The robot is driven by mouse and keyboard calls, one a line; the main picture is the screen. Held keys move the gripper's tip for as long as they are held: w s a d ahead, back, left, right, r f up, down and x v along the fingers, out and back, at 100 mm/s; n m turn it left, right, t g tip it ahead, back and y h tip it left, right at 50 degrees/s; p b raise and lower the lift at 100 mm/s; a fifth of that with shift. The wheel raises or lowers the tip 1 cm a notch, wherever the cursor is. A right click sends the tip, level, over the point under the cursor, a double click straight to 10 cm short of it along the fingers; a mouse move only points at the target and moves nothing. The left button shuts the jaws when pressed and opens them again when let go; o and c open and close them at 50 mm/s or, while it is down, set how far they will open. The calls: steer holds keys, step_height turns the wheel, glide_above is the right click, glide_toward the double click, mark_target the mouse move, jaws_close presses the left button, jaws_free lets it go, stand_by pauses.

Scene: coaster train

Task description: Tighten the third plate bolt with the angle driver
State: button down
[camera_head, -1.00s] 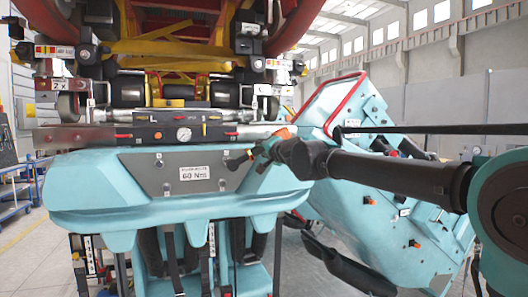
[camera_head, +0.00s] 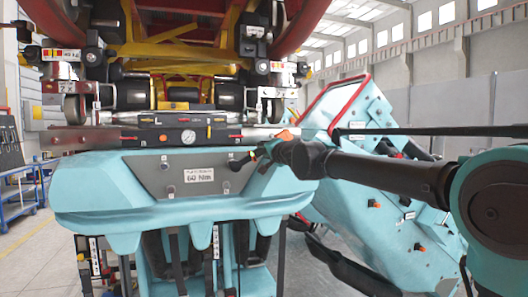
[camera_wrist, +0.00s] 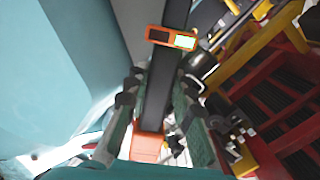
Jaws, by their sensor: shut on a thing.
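The grey plate (camera_head: 190,189) is set in the front of the teal coaster car and carries a white 60 Nm label (camera_head: 198,174). Small dark bolts show on it, one at upper left (camera_head: 164,161), one at lower left (camera_head: 168,190) and one at lower right (camera_head: 227,187). My gripper (camera_head: 275,150) is at the plate's right edge. In the wrist view my gripper (camera_wrist: 160,118) is shut on the angle driver (camera_wrist: 158,92), a dark bar with an orange display block. The driver's dark tip (camera_head: 238,163) is near the plate's upper right; whether it touches a bolt cannot be told.
A grey tray with a round gauge (camera_head: 188,137) lies above the plate. A tilted teal panel unit with a red rail (camera_head: 385,185) stands right, behind my arm. Red and yellow track structure (camera_head: 175,50) rises above. A blue cart (camera_head: 18,195) stands at left on open floor.

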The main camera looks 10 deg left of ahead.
steer(key=shift+x, duration=1.85)
stand_by(2.7)
steer(key=shift+s+d+r, duration=0.1)
steer(key=shift+d+r, duration=0.05)
steer(key=shift+d, duration=0.05)
stand_by(0.6)
